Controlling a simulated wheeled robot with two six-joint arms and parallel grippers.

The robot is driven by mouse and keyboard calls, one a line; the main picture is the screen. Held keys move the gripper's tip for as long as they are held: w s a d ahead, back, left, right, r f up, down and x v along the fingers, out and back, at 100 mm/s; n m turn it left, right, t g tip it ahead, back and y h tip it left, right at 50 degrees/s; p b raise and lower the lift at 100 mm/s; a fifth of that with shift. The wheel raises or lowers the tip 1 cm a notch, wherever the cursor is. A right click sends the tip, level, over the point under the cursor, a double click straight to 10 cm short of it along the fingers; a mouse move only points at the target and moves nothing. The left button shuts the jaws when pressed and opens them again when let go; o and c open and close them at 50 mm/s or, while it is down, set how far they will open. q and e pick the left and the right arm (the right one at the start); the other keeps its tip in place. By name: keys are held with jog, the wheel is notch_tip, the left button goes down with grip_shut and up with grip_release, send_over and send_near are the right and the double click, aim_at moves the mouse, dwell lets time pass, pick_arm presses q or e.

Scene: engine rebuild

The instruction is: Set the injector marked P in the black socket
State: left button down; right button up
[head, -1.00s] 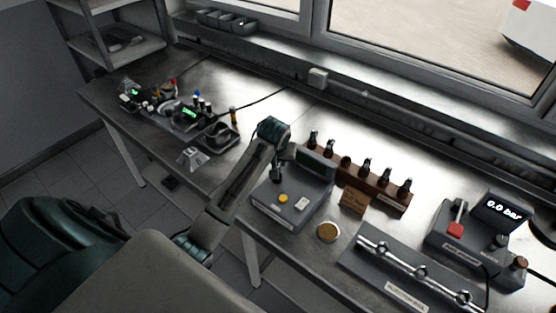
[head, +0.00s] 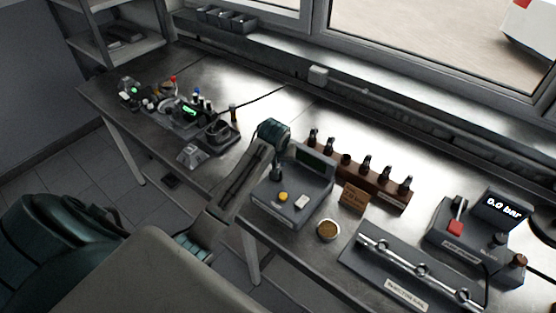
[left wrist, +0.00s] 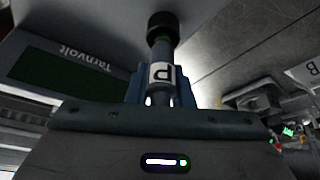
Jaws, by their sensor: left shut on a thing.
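My left gripper (head: 277,165) is over the grey Tarnvolt unit (head: 272,207), near its dark screen (head: 318,158). In the left wrist view its blue fingers (left wrist: 160,90) are shut on the injector marked P (left wrist: 160,74), a dark slim body with a white label. A black round piece (left wrist: 162,24) is at the injector's far end, with a green ring just below it. I cannot tell whether that piece is the injector's own end or the black socket. In the head view a dark upright piece (head: 277,174) shows below the gripper. My right gripper is not in view.
A round dish (head: 328,230), a plate with a metal rail (head: 405,270) and a pressure box (head: 470,243) are to the right. Electronics (head: 185,115) lie left.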

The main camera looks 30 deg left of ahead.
pick_arm(q)
jog(key=shift+f, duration=0.3)
jog(key=shift+f, duration=0.55)
dwell(0.9)
jog(key=c, duration=1.2)
grip_release()
jog(key=shift+r, duration=3.8)
